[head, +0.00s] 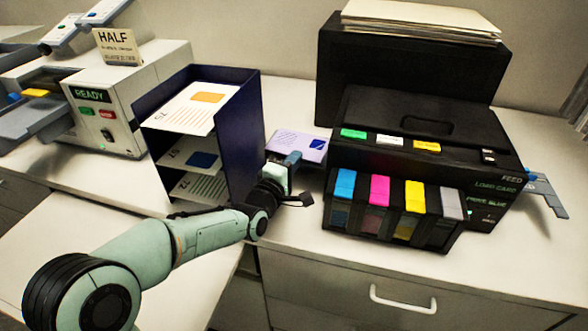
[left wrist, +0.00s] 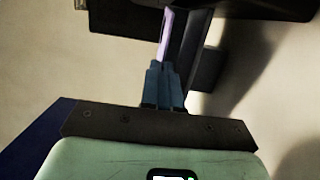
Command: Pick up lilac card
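The lilac card (head: 300,146), with a dark blue patch on it, is between the dark blue shelf rack and the black printer. In the left wrist view the lilac card (left wrist: 166,36) shows nearly edge-on at the fingertips. My left gripper (head: 293,160) is at the card's near edge. Its blue fingers (left wrist: 165,68) are close together with the card's edge between them. My right gripper is in neither view.
The dark blue rack (head: 237,127) holds several printed sheets. The black printer (head: 415,125) with colored cartridges (head: 380,190) stands close on the right. A white machine marked READY (head: 110,115) is on the left. Bare counter (head: 300,225) lies in front.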

